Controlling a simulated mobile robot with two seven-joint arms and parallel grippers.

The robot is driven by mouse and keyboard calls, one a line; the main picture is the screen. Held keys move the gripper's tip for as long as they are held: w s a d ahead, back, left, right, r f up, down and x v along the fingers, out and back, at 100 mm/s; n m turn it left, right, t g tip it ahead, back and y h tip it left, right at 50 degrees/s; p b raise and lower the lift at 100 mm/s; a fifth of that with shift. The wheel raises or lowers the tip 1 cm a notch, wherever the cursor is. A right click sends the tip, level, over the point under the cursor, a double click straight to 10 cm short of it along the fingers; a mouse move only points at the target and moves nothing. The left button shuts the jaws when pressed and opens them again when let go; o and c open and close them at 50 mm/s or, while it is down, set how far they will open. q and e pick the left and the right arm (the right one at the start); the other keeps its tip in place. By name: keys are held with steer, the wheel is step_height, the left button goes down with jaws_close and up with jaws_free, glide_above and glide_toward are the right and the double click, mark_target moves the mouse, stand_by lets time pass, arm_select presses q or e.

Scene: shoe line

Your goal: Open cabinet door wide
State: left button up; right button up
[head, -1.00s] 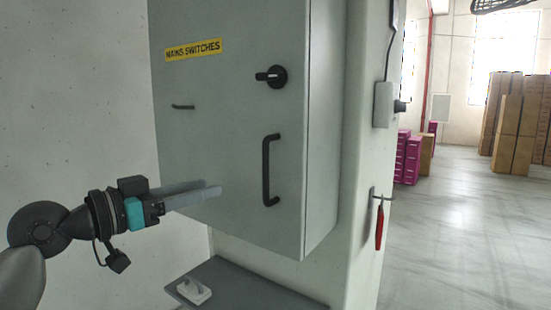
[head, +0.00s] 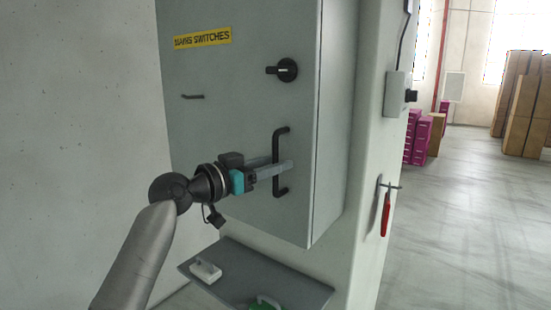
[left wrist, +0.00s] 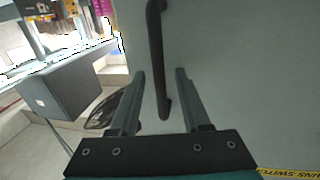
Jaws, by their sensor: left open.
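The grey cabinet door (head: 235,110) carries a yellow "MAINS SWITCHES" label (head: 203,38), a black rotary knob (head: 288,70) and a black vertical bar handle (head: 276,146). The door looks closed, flush with the cabinet body (head: 335,130). My left gripper (head: 284,163) is open at the handle's mid-height, its fingers pointing right across it. In the left wrist view the handle (left wrist: 157,60) runs down between the two spread fingers (left wrist: 160,74), with visible gaps on both sides. My right gripper is not in view.
Below the cabinet is a dark shelf (head: 290,285) with a white item (head: 205,271) and a green item (head: 265,303). A small black bar (head: 193,97) is on the door's left. A red-handled tool (head: 385,214) hangs on the pillar. Open floor (head: 470,210) lies right.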

arm_select(q)
steer(key=shift+w+d, duration=0.3)
jaws_close()
stand_by(0.3)
stand_by(1.1)
